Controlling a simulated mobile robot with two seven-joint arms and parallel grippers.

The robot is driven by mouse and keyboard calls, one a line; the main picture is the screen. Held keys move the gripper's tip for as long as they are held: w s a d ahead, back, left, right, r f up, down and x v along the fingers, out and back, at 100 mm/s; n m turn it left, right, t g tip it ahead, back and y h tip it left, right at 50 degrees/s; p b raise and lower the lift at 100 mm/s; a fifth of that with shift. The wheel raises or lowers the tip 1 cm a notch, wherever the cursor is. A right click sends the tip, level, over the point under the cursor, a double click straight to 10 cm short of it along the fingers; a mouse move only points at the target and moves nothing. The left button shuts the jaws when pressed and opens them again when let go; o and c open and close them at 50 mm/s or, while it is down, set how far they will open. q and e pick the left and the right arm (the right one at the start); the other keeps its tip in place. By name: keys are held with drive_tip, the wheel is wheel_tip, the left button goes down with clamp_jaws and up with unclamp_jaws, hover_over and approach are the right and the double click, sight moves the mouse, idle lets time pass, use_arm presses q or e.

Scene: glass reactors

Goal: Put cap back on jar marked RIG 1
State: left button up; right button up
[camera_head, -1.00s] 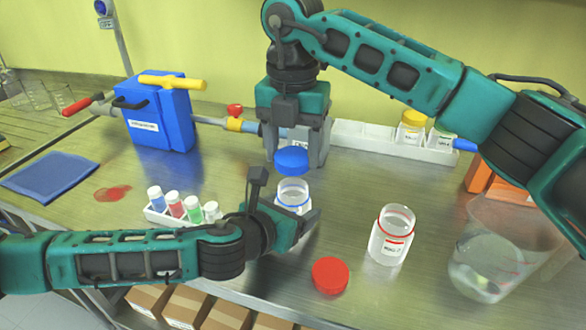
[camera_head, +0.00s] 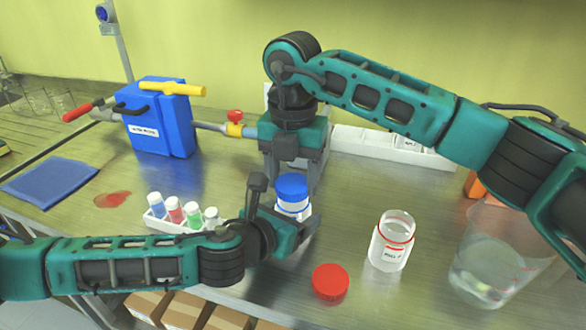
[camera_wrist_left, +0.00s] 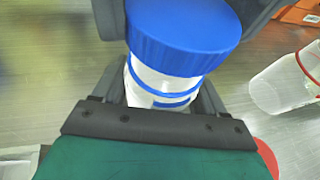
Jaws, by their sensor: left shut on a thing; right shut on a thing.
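A blue cap (camera_head: 292,186) is at the mouth of a clear jar (camera_head: 290,208) with a blue ring. The jar stands upright on the steel bench. My left gripper (camera_head: 290,232) is shut on the jar's body. My right gripper (camera_head: 298,176) comes down from above and is shut on the cap. In the left wrist view the cap (camera_wrist_left: 184,35) covers the jar's opening, with the jar's wall and blue ring (camera_wrist_left: 172,103) showing below it. Whether the cap is fully seated I cannot tell. The jar's label is hidden or too small to read.
A second jar (camera_head: 391,243) with a red ring stands open to the right, and a red cap (camera_head: 330,283) lies in front of it. A large clear beaker (camera_head: 495,260) is farther right. A rack of small vials (camera_head: 180,213) stands left of the held jar.

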drive_tip(key=shift+f, duration=0.25)
drive_tip(key=shift+f, duration=0.5)
idle(0.4)
use_arm(q)
clamp_jaws()
use_arm(e)
drive_tip(key=m, duration=1.3)
drive_tip(key=shift+m, duration=0.4)
drive_tip(key=m, duration=0.3)
drive_tip(key=shift+a+f, duration=0.15)
drive_tip(key=shift+a, duration=0.05)
drive_tip(key=shift+m, duration=1.1)
drive_tip(key=shift+d+m, duration=0.2)
drive_tip(key=shift+m, duration=0.1)
